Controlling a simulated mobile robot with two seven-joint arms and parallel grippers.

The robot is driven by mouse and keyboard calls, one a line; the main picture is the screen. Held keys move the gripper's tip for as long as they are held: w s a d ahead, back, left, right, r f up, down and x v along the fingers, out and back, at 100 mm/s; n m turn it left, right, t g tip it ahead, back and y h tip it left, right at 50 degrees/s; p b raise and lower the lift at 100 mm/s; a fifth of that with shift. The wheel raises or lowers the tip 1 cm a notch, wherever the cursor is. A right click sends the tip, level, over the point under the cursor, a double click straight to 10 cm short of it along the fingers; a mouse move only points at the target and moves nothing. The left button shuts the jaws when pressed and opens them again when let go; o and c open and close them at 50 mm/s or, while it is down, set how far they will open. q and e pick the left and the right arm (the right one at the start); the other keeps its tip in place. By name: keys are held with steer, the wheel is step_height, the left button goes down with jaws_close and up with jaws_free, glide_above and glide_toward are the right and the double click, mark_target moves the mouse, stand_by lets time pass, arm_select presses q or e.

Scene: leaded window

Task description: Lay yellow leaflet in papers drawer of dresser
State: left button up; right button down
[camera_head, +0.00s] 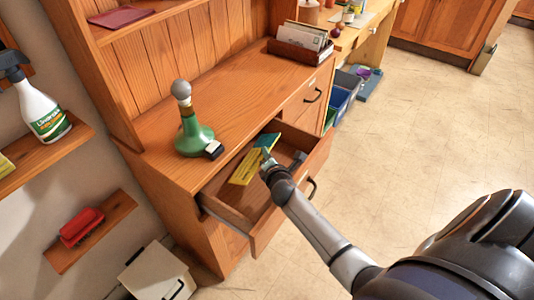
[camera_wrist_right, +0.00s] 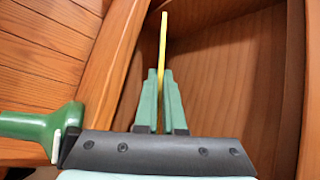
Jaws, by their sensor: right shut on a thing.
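The yellow leaflet (camera_head: 245,167) is in the right gripper (camera_head: 266,158), over the open drawer (camera_head: 262,230) of the wooden dresser (camera_head: 165,165). In the right wrist view the leaflet (camera_wrist_right: 162,50) stands edge-on, pinched between the green fingers of the right gripper (camera_wrist_right: 161,100). The drawer's wooden floor (camera_wrist_right: 225,80) shows behind it. In the head view the leaflet partly hides the drawer's inside, and I cannot tell whether its lower edge touches the drawer. My left gripper is not in view.
A letter holder (camera_head: 300,45) with papers stands at the far end. The floor to the right is clear.

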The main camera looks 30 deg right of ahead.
steer(key=c, duration=1)
jaws_free()
steer(key=shift+r+p, duration=0.55)
steer(key=shift+r, duration=0.1)
steer(key=p+v, duration=0.1)
steer(key=v, duration=1.1)
